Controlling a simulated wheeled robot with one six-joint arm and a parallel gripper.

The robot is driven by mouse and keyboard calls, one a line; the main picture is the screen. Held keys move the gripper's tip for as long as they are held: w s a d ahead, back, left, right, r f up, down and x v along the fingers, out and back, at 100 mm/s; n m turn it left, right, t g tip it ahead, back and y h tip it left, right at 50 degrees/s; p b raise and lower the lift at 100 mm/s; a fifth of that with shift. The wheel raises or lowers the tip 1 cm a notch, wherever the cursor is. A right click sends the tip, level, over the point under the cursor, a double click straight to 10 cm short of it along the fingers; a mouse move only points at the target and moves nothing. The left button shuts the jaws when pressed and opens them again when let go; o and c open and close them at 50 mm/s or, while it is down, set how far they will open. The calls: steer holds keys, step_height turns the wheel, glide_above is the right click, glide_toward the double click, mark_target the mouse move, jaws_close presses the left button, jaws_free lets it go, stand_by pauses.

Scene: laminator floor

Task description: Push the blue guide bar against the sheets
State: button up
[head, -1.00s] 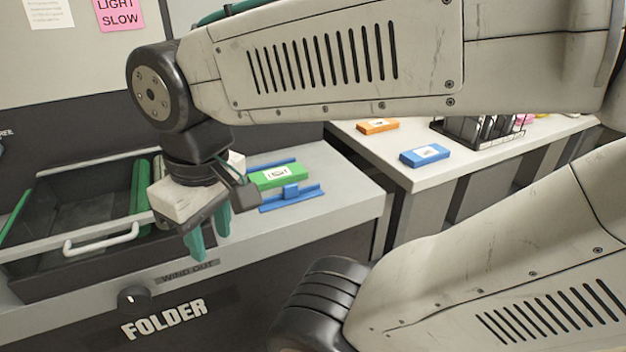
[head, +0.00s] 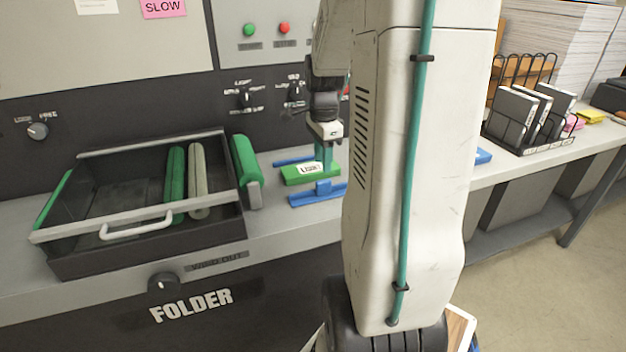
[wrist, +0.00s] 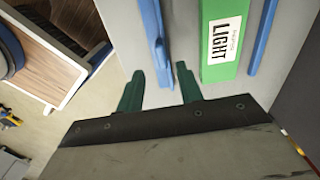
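The blue guide bar (head: 303,199) lies on the grey counter on the near side of the sheets, with a small raised block on it. The sheets are a green pack (head: 296,175) with a white LIGHT label. In the wrist view the bar (wrist: 150,22) runs beside the green pack (wrist: 222,66) with a narrow grey gap between them. My gripper (head: 324,168) is above the counter by the pack and bar. In the wrist view my gripper (wrist: 160,70) is open and empty, its green fingers apart, with the bar's end showing between them. Contact cannot be told.
A second blue bar (head: 292,161) lies along the pack's far side; it also shows in the wrist view (wrist: 262,40). An open dark tray with a white handle (head: 136,225) and a green roller (head: 244,160) stand left. My arm hides the counter to the right.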

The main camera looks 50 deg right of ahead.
mark_target(324, 180)
steer(key=shift+d+f, duration=0.3)
steer(key=shift+f, duration=0.15)
step_height(324, 180, down, 7)
steer(key=shift+f, duration=0.1)
